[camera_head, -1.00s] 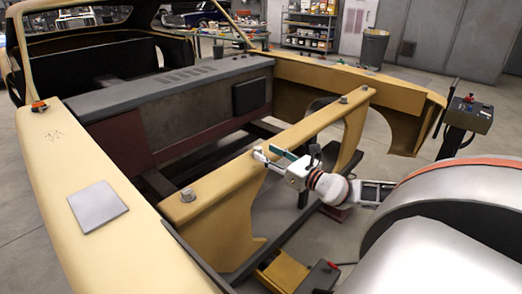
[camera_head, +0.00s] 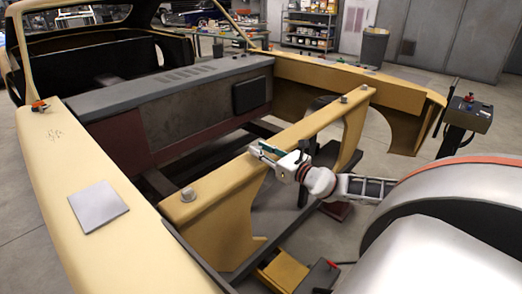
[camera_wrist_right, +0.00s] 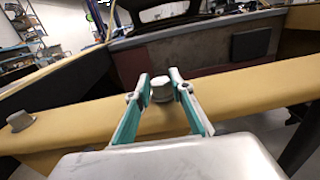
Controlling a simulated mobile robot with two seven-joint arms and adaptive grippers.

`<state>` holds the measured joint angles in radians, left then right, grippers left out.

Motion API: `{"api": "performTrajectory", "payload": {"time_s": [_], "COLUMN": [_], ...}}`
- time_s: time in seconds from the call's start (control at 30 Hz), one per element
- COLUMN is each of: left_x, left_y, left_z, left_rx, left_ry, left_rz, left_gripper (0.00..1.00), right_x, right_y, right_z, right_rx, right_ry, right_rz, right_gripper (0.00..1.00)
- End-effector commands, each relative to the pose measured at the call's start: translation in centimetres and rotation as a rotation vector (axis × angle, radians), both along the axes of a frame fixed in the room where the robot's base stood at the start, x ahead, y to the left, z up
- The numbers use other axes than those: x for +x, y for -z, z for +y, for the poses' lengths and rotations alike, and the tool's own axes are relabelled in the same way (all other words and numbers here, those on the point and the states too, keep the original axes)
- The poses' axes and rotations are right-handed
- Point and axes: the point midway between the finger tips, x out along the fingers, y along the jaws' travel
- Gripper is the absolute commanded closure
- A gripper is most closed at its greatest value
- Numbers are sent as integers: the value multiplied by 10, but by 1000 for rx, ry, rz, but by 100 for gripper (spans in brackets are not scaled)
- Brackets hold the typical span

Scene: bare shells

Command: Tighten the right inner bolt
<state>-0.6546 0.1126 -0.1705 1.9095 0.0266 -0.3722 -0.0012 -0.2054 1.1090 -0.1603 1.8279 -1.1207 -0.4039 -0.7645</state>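A grey bolt (camera_wrist_right: 162,89) stands upright on the tan crossbar in the wrist view. My right gripper (camera_wrist_right: 161,76) has one teal-lined fingertip on each side of this bolt, and the bolt head fills almost the whole gap. In the head view my right gripper (camera_head: 257,147) reaches the middle of the crossbar (camera_head: 225,172) from the right and hides this bolt. Other grey bolts stand on the crossbar, one to the left (camera_head: 188,194) and one at the far right end (camera_head: 343,99). My left gripper is not in view.
A flat grey plate (camera_head: 98,206) lies on the tan left fender (camera_head: 75,150). An orange-and-black item (camera_head: 39,106) sits farther back on that fender. Open gaps lie behind the crossbar. A control box on a stand (camera_head: 470,115) is at the right.

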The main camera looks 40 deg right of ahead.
Motion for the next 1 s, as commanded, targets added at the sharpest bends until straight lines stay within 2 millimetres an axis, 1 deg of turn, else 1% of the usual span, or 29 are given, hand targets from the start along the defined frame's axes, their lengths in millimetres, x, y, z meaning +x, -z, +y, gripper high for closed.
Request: {"api": "performTrajectory", "payload": {"time_s": [0.47, 0.77, 1.0], "left_x": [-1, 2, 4], "left_y": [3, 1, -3], "left_z": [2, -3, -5], "left_rx": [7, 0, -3], "left_ry": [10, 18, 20], "left_rz": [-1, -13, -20], "left_gripper": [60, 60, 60], "right_x": [0, 0, 1], "right_y": [0, 0, -1], "right_z": [1, 3, 5], "right_rx": [1, 2, 5], "right_ry": [26, 118, 225], "right_rz": [-2, -2, -2], "right_gripper": [99, 99, 99]}}
